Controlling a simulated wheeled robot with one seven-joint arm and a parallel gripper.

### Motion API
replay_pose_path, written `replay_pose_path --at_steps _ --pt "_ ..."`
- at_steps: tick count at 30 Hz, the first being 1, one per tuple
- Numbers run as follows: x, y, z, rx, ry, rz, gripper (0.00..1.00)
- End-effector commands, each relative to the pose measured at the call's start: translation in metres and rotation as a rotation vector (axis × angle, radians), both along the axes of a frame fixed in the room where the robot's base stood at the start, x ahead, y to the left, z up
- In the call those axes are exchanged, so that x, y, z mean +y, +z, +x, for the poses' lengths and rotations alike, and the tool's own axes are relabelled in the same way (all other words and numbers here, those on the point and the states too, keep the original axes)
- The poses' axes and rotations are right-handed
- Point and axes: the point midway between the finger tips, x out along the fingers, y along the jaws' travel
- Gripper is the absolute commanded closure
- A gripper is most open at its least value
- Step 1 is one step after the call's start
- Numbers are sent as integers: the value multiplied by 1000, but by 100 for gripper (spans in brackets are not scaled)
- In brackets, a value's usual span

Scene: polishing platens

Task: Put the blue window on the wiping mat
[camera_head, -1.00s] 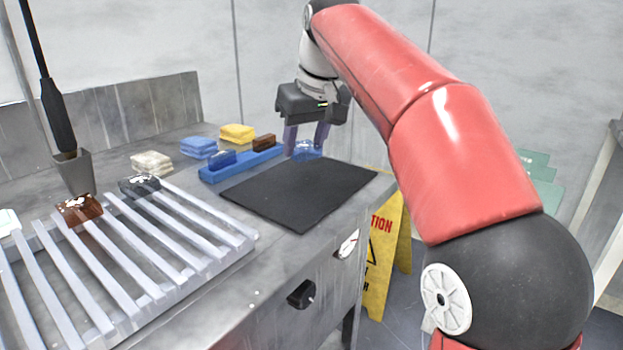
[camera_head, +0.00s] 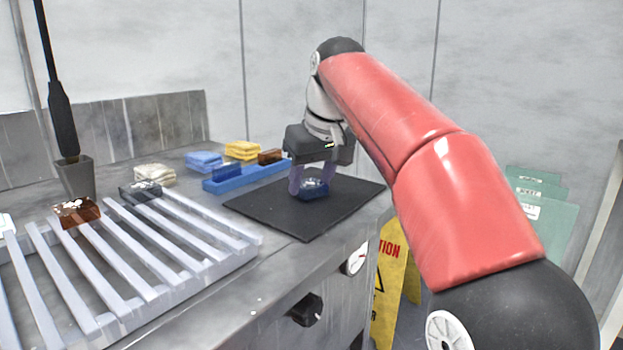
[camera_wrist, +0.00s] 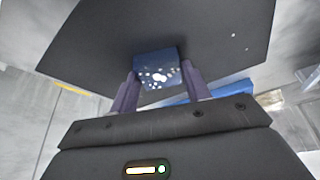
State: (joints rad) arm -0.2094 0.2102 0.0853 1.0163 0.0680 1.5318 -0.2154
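The blue window (camera_head: 314,189) is a small dark blue block with white specks on its face, clear in the wrist view (camera_wrist: 157,68). My gripper (camera_head: 312,184) points down with its two purple fingers on either side of the block, touching it; the fingers also show in the wrist view (camera_wrist: 160,76).
A slatted rack (camera_head: 130,250) with two blocks stands at left. The mat's front is clear.

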Motion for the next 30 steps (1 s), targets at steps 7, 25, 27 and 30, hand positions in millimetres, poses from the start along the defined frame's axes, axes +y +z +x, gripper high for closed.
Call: replay_pose_path --at_steps 7,25,27,30 --pt "0 0 0 1 0 0 33" --pt "-12 70 -21 -3 0 1 33" --pt "-15 83 -26 -2 0 1 33" --pt "-19 98 -32 -1 0 0 33"
